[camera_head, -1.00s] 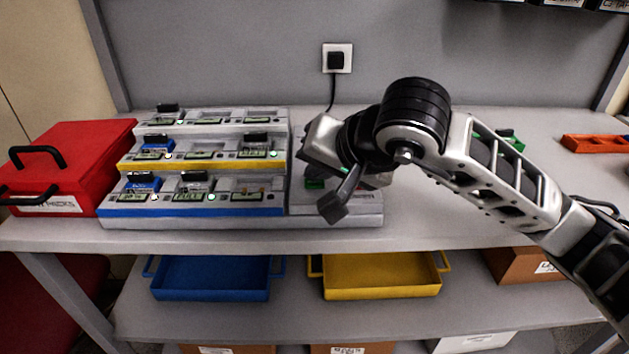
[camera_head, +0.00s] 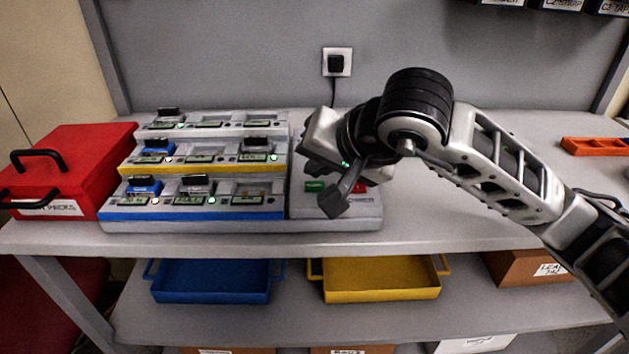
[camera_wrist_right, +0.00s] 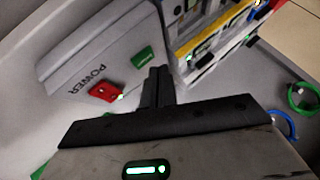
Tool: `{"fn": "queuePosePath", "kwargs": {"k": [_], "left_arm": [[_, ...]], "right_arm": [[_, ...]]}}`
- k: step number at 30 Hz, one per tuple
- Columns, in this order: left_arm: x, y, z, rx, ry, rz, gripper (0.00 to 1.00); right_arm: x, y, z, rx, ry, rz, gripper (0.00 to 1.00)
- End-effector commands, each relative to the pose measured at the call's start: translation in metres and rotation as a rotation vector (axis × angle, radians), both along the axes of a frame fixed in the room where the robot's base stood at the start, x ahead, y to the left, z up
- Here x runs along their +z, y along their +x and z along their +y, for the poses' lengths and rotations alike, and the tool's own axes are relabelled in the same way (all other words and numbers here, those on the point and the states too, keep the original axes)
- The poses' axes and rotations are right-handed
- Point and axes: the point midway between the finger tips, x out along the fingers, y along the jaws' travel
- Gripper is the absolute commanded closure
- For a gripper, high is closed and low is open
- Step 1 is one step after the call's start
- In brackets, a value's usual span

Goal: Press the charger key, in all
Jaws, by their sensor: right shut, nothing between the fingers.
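The charger (camera_head: 345,222) is a grey stepped unit with a panel marked POWER at its right end. That panel bears a green key (camera_head: 314,186) and a red key (camera_head: 358,187). The right wrist view also shows the green key (camera_wrist_right: 143,57) and the red key (camera_wrist_right: 105,92), with a small green light beside the red one. My right gripper (camera_head: 333,206) is shut and empty over the panel, in front of the keys in the head view. Its fingers (camera_wrist_right: 158,75) show close to the green key in the wrist view; contact cannot be told. My left gripper is out of view.
Pumps sit in some bays of the charger's tiers (camera_head: 195,211). A red case (camera_head: 75,165) stands left of it. A blue tray (camera_head: 210,280) and a yellow tray (camera_head: 380,280) lie on the lower shelf. An orange tray (camera_head: 595,147) is at the right. The bench between is mostly clear.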

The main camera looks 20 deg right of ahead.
Motion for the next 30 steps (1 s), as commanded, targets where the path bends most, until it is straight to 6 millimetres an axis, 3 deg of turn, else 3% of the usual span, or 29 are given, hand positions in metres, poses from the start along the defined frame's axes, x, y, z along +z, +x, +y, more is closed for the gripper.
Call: {"fn": "queuePosePath", "kwargs": {"k": [8,23,30], "left_arm": [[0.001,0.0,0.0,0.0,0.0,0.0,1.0],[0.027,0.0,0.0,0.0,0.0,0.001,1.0],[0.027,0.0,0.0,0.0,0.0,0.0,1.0]], "right_arm": [[0.002,0.0,0.0,0.0,0.0,0.0,1.0],[0.047,0.0,0.0,0.0,-0.002,-0.001,1.0],[0.049,0.0,0.0,-0.001,-0.001,0.001,1.0]]}}
